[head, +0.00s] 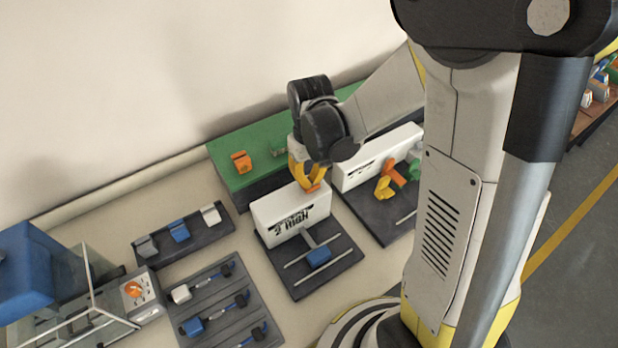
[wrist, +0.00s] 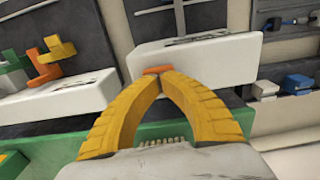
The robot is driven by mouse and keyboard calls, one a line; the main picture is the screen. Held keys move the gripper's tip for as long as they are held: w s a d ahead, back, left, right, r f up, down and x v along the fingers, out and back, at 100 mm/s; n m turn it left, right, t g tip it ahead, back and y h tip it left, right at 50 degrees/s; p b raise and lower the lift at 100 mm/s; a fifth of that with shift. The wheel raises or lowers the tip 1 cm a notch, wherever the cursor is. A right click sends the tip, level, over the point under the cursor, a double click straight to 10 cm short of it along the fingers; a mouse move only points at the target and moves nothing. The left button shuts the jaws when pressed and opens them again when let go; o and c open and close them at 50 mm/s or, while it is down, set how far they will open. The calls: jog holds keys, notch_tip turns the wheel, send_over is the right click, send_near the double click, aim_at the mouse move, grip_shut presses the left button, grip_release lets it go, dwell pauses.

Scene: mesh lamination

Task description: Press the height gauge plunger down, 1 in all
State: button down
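A white box-shaped unit with dark lettering (head: 290,215) stands upright on a dark base plate (head: 325,279); its white top shows in the wrist view (wrist: 215,59). A small orange piece (wrist: 157,70), apparently the plunger, sits at the unit's top edge. My gripper (head: 313,186) is above that edge. Its two yellow fingers come together at the tips in the wrist view (wrist: 165,76), right at the orange piece. They look shut, with nothing seen between them. The tips seem to touch the orange piece, but they partly hide it, so how far down it sits is unclear.
A second white unit (head: 357,167) with orange, yellow and green parts stands to the right in the head view. A green block (head: 228,155) lies behind. Dark trays (head: 200,243) with blue and white pieces and a clear-sided enclosure are at left.

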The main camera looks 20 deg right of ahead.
jog(key=shift+f, duration=0.1)
notch_tip(320, 180, up, 8)
jog(key=p, duration=0.6)
dwell(1.0)
